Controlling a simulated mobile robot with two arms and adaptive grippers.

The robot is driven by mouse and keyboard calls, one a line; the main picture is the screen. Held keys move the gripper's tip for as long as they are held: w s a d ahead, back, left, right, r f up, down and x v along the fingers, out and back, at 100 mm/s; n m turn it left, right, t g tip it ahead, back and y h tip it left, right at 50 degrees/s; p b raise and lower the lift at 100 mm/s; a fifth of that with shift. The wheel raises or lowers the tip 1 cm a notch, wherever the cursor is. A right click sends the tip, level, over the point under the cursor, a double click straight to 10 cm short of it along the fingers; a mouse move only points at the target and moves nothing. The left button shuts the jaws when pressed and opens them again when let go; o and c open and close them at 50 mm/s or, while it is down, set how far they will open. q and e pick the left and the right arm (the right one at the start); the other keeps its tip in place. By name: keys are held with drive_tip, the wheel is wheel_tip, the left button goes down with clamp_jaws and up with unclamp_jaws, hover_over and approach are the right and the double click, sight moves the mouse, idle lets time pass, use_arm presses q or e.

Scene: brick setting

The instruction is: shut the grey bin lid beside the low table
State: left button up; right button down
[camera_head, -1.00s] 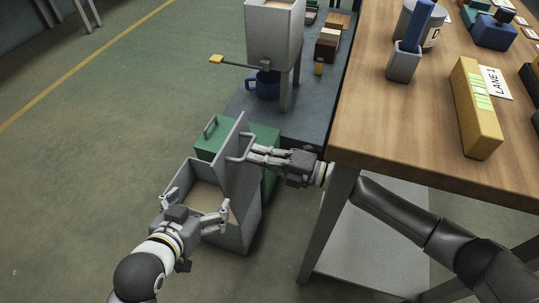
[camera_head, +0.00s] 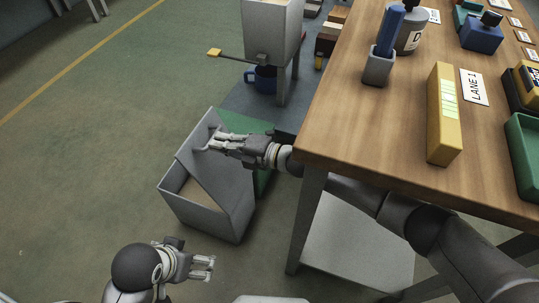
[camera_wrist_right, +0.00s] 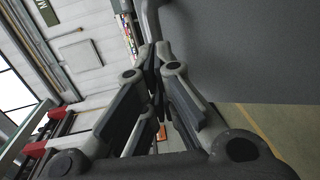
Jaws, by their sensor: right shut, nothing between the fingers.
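The grey bin (camera_head: 195,216) stands on the floor at the left of the wooden table. Its grey lid (camera_head: 215,177) leans partway over the opening, which still shows at the left. My right gripper (camera_head: 213,142) is shut and empty, with its fingertips at the lid's handle (camera_head: 201,150); exact contact is unclear. In the right wrist view, the fingertips (camera_wrist_right: 160,52) meet beside the grey lid panel (camera_wrist_right: 245,50). My left gripper (camera_head: 208,268) is below and apart from the bin; its fingers look close together, but their state is unclear.
A green box (camera_head: 262,180) stands right behind the bin. The low blue-grey table (camera_head: 235,106) carries a grey hopper (camera_head: 268,35) with a yellow-tipped lever (camera_head: 214,52), and a blue mug (camera_head: 263,80). The wooden table (camera_head: 330,115) overhangs my right arm. Floor at left is clear.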

drive_tip(key=shift+a, duration=0.4)
